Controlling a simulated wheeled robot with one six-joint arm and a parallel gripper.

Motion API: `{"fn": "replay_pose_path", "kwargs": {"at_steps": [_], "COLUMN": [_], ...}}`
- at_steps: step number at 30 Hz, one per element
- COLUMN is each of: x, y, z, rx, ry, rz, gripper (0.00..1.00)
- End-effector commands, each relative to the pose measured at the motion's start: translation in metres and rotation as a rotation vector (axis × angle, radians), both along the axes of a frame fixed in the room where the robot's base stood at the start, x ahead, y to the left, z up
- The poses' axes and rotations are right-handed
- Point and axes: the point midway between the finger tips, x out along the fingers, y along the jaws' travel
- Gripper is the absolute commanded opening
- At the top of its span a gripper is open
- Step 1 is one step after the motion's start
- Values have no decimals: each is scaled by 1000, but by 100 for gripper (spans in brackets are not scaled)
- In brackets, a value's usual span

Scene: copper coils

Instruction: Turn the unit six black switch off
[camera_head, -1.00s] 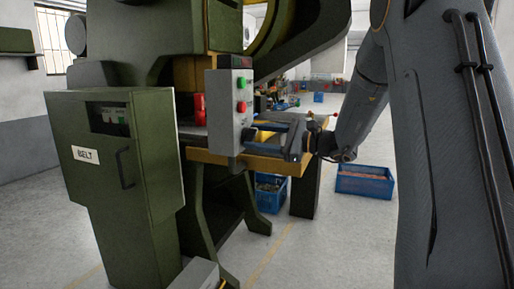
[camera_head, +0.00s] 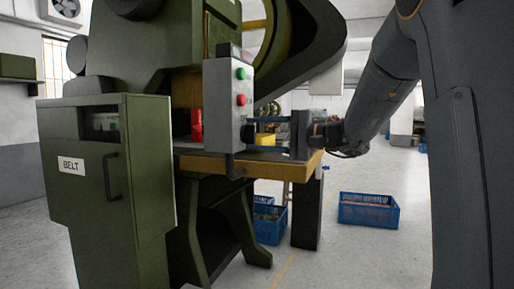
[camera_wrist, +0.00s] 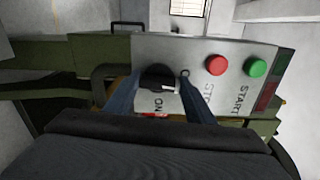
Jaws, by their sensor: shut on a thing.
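The grey control box (camera_head: 228,105) is fixed to the front of the green machine, with a green and a red button on its face. In the wrist view, the black switch (camera_wrist: 155,76) is a round knob with a pale mark, near the word ON on the box face (camera_wrist: 195,52). My gripper (camera_wrist: 161,80) has its blue fingers on either side of the knob and is shut on it. No unit number is readable.
A red button (camera_wrist: 216,65) and a green button (camera_wrist: 256,68) sit right of the switch. A yellow-edged table (camera_head: 240,168) lies under my gripper. A green BELT cabinet (camera_head: 105,165) stands left. Blue crates (camera_head: 368,210) are on the floor, with open floor at right.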

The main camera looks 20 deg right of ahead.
Motion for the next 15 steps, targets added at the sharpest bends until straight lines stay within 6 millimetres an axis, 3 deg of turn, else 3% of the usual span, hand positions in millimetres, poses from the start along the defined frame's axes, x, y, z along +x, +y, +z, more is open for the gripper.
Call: {"fn": "replay_pose_path", "kwargs": {"at_steps": [15], "x": [0], "y": [0], "z": [-1], "rx": [-66], "ry": [-87], "rz": [0], "gripper": [27]}}
